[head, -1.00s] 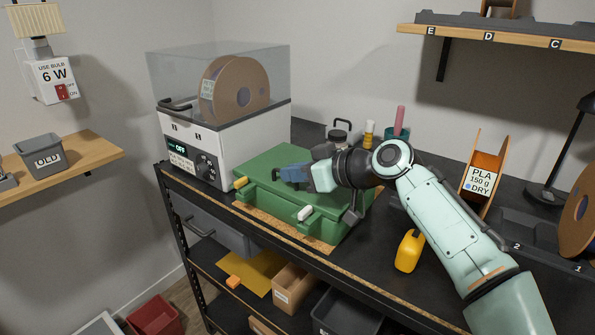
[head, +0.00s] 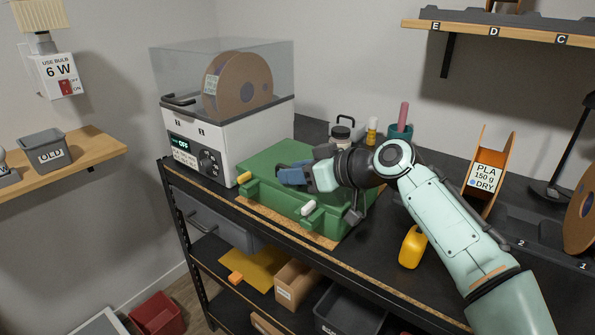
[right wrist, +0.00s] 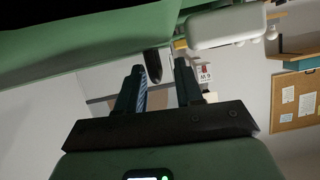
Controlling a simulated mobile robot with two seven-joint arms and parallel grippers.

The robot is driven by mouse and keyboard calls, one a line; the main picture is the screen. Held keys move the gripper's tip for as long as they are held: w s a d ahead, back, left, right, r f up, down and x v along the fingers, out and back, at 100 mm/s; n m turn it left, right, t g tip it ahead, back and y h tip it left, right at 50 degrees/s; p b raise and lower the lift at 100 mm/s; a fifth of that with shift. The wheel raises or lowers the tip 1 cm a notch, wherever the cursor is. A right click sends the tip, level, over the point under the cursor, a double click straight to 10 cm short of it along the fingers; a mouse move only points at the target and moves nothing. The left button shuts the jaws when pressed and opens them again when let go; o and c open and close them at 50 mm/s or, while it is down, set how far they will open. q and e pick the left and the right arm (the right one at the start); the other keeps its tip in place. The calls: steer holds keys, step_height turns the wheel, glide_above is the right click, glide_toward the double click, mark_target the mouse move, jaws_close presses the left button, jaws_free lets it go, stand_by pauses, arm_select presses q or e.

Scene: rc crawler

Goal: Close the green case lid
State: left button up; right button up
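The green case (head: 262,167) stands on the dark bench, and its lid looks down over the base. I cannot tell whether it is fully shut. A yellow latch (head: 244,178) and a white latch (head: 308,208) show on its front side. My right gripper (head: 290,176) is over the front part of the lid with its fingers pointing left, hiding part of the lid. In the right wrist view its two fingers (right wrist: 160,88) are apart with nothing clearly held between them. The green case (right wrist: 80,35) and the white latch (right wrist: 226,27) are close by there. My left gripper is not in view.
A white dryer box (head: 215,140) with a clear cover stands left of the case.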

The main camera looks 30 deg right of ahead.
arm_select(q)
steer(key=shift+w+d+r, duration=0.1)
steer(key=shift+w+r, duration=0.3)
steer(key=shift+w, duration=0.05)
arm_select(e)
steer(key=v, duration=1.3)
steer(key=shift+s+d, duration=0.1)
steer(key=shift+s, duration=0.05)
